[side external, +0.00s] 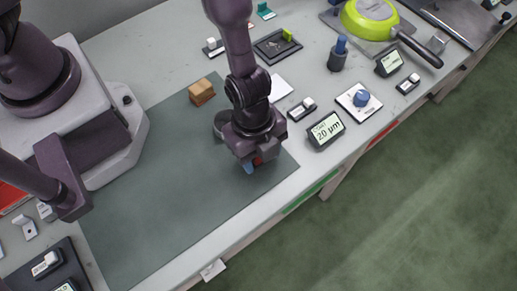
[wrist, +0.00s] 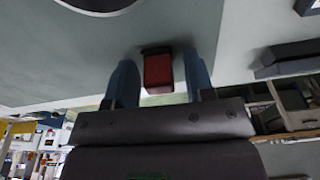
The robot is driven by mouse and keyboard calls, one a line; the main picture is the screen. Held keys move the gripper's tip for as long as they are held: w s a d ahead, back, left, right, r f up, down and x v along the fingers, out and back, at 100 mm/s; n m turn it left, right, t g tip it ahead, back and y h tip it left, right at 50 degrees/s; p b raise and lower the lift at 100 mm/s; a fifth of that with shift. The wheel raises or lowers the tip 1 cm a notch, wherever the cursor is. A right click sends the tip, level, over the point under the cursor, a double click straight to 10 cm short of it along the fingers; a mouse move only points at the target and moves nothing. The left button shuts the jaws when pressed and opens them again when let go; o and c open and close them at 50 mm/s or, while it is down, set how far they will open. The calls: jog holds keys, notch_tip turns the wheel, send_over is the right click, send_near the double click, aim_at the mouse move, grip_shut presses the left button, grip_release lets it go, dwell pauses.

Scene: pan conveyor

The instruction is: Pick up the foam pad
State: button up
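A small red block with a dark edge, which looks like the foam pad, shows in the wrist view (wrist: 158,73) between my two blue fingers. My gripper (wrist: 161,85) is open around it, with a visible gap on the right and a narrow one on the left. In the side view my gripper (side external: 253,166) is low over the right end of the grey-green mat (side external: 165,180), with a bit of red (side external: 258,160) at its fingers. The gripper body hides most of the block there, and I cannot tell whether it rests on the mat.
A wooden block (side external: 201,92) stands on the mat. A dark round thing (side external: 219,124) is close behind my gripper. A display (side external: 326,131), a blue knob on a white plate (side external: 359,101) and a green pan (side external: 369,19) stand to the right. The mat's left part is clear.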

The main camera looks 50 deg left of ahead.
jog(key=c, duration=0.7)
notch_tip(320, 180, up, 10)
jog(key=shift+r, duration=0.1)
